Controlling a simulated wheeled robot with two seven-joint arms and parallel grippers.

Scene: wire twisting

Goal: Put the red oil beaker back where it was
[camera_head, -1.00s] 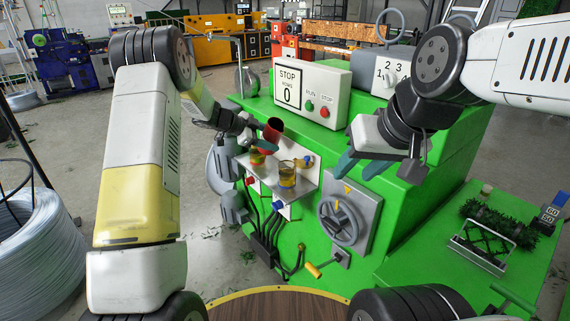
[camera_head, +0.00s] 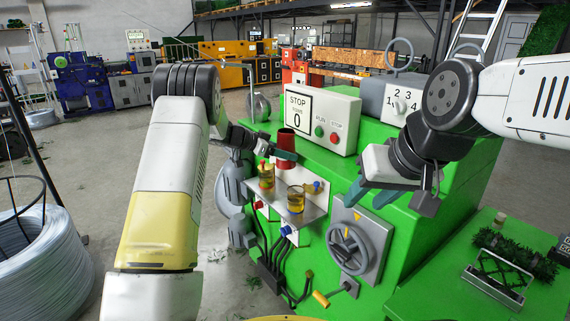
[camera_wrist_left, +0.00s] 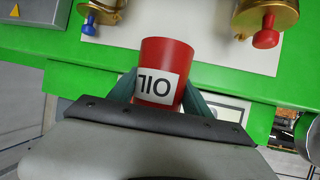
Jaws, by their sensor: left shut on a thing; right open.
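The red oil beaker (camera_head: 286,148) stands roughly upright above the back of the small metal shelf (camera_head: 276,203), in front of the green machine. My left gripper (camera_head: 272,148) is shut on it from the left. In the left wrist view the beaker (camera_wrist_left: 165,73) sits between the fingers of my left gripper (camera_wrist_left: 160,92), with its white OIL label facing the camera. I cannot tell whether its base touches anything. My right gripper (camera_head: 372,190) is open and empty, to the right of the shelf.
Two glass cups with amber liquid, one left (camera_head: 266,176) and one right (camera_head: 296,199), stand on the shelf close to the beaker. The control box (camera_head: 318,118) is behind it. A handwheel (camera_head: 349,250) is below my right gripper. The green machine top has free room.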

